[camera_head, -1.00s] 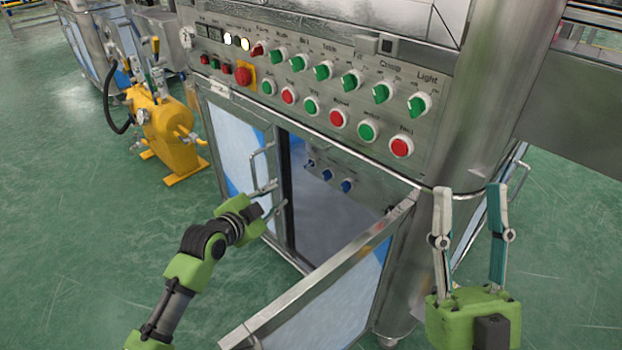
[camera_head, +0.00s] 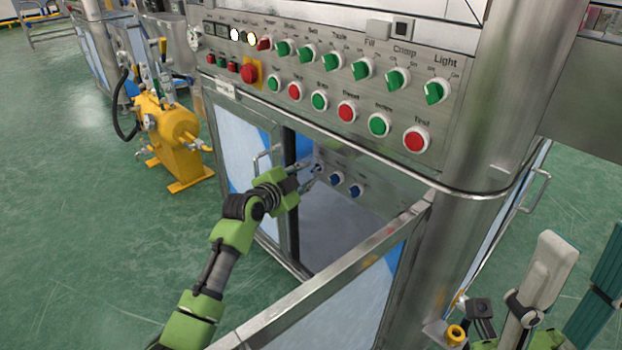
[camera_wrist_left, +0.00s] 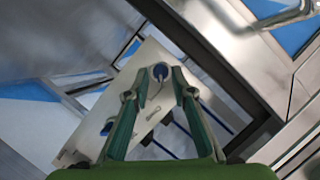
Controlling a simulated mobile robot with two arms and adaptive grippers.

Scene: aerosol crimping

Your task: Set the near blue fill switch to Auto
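Several small blue switches sit on a grey panel inside the open cabinet; in the head view I see a left one (camera_head: 318,168), a middle one (camera_head: 337,179) and a right one (camera_head: 355,190). Their labels and settings are too small to read. My left gripper (camera_head: 308,173) reaches into the cabinet at the left switch. In the left wrist view, its fingertips (camera_wrist_left: 160,73) are apart, one on each side of a blue switch (camera_wrist_left: 160,70); I cannot tell if they touch it. My right gripper (camera_head: 590,265) is open and empty at the lower right.
The upper panel (camera_head: 440,125) carries green switches, red and green buttons and a red emergency button (camera_head: 249,72). An open cabinet door (camera_head: 345,290) juts forward below the left arm's right side. A steel column (camera_head: 510,100) stands right. A yellow machine (camera_head: 170,130) stands left.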

